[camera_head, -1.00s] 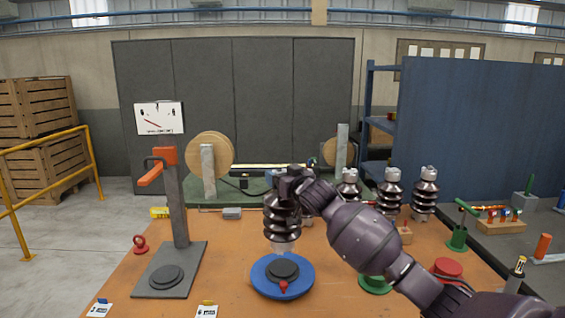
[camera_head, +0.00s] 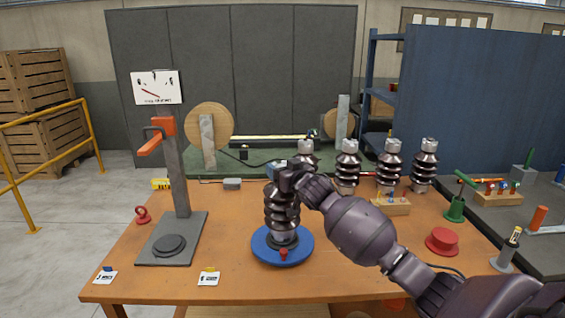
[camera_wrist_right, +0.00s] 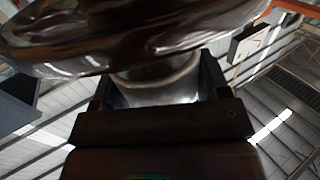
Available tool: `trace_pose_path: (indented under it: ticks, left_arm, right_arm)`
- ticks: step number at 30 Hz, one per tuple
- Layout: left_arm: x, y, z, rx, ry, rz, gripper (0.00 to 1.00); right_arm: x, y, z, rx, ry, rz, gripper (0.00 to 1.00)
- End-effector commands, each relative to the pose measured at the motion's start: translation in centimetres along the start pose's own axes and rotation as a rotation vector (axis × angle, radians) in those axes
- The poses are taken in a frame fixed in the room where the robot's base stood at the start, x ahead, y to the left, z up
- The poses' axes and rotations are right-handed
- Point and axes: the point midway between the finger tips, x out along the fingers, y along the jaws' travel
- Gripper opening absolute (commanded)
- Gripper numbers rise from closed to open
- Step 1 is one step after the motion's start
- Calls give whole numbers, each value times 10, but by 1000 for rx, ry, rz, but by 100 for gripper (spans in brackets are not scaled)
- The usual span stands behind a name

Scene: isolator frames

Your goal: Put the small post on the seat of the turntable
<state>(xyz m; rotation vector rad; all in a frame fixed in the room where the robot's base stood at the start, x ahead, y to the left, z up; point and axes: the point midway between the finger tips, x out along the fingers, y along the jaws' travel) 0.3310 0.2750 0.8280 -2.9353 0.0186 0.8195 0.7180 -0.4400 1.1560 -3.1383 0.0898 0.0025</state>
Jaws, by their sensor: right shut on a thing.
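The small post (camera_head: 282,212), a dark brown ribbed insulator with a grey metal foot, stands upright over the middle of the blue turntable (camera_head: 262,250). Its foot is at the dark seat and seems to touch it, though the exact contact is hard to see. The turntable has a red knob (camera_head: 283,253) at its front. My right gripper (camera_head: 286,178) is shut on the post's top end. In the right wrist view the post's metal neck (camera_wrist_right: 158,82) sits between the jaws, below a glossy brown rib. My left gripper is not in view.
Several similar ribbed posts (camera_head: 347,168) stand behind, to the right. A grey stand with an orange arm (camera_head: 163,130) is to the left. A red button-like block (camera_head: 442,241) and a green piece (camera_head: 455,209) lie right of my arm. The front middle of the table (camera_head: 245,286) is clear.

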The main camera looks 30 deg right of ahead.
Motion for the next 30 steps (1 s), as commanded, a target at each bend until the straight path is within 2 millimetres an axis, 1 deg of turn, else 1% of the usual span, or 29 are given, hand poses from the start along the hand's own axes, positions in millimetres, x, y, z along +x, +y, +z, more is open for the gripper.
trace_pose_path:
  ticks: [1,10,11,15,16,25,28,30]
  left_arm:
    - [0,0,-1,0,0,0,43]
    - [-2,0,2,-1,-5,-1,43]
    - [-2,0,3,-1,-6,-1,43]
    - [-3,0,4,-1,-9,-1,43]
    - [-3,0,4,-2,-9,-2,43]
    - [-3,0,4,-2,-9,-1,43]
    - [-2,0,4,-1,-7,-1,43]
    - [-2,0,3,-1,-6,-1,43]
  right_arm:
    - [1,0,-10,-1,20,-3,0]
    - [1,0,-9,-1,19,-3,0]
    - [0,0,0,0,1,1,71]
    - [0,0,0,0,1,0,92]
    - [0,0,0,0,1,0,95]
    - [0,0,-1,-1,1,0,95]
    - [-6,0,0,-1,0,0,95]
    - [-13,0,1,-1,-1,0,95]
